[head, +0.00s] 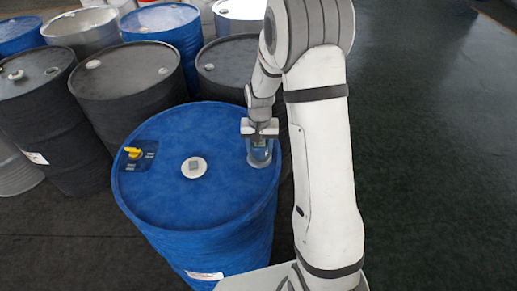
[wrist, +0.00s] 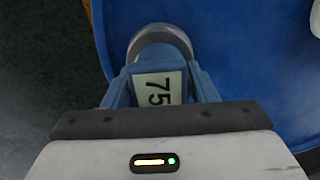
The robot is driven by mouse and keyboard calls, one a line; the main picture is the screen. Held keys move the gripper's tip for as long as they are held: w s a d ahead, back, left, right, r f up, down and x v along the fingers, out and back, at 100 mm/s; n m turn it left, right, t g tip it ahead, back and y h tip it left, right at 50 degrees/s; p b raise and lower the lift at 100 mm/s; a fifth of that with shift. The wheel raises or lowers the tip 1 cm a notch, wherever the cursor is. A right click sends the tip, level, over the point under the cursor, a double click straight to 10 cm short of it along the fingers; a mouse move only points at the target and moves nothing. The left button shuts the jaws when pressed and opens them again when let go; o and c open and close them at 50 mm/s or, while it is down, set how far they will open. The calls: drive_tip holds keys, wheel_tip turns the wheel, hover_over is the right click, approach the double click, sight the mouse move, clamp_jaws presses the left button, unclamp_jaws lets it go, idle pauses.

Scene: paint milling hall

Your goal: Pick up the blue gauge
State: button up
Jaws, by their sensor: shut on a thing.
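The blue gauge (head: 259,158) is at the right side of the top of a blue drum, below my gripper (head: 259,136). In the wrist view, my gripper (wrist: 160,90) has its two fingers on either side of the gauge, shut on it. A pale label reading "75" (wrist: 158,89) shows between the fingers, and a rounded grey end of the gauge (wrist: 160,40) sticks out beyond them. I cannot tell whether the gauge touches the drum top.
Several dark, blue and grey drums crowd behind and left. The dark floor (head: 430,150) at right is clear.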

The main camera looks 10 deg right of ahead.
drive_tip(key=c, duration=0.6)
wheel_tip(320, 180, up, 9)
drive_tip(key=shift+r+b, duration=0.1)
drive_tip(key=shift+b, duration=0.55)
wheel_tip(320, 180, up, 12)
drive_tip(key=p, duration=0.7)
